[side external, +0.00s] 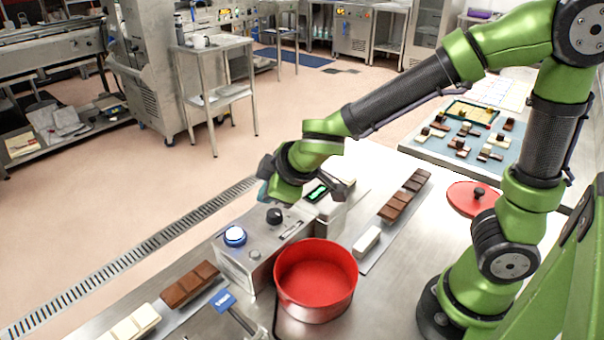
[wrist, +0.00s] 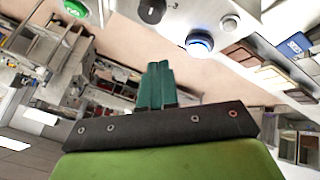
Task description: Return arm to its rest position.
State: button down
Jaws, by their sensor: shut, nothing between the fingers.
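My green arm reaches in from the right in the side external view, with my gripper (side external: 266,180) above the back of the grey control box (side external: 262,265). In the wrist view my gripper (wrist: 158,88) shows two teal fingers pressed together with nothing between them. The lit button also shows in the wrist view (wrist: 199,43). My gripper is apart from the button.
A red pot (side external: 316,282) stands in front of the box, and a red lid (side external: 472,199) lies near my base. Chocolate bars (side external: 404,196) lie on a strip at right, others (side external: 190,284) at left. A tray of chocolates (side external: 470,142) is behind.

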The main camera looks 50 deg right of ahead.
jog(key=s+d+r+m+y, duration=0.1)
jog(key=s+d+r+m, duration=0.3)
jog(key=s, duration=0.3)
jog(key=s+d+r+m+y, duration=0.1)
jog(key=s+d+r+m, duration=0.2)
jog(key=s+m, duration=0.4)
jog(key=shift+s+d+r, duration=0.2)
jog(key=shift+d+r, duration=0.2)
jog(key=shift+r, duration=0.15)
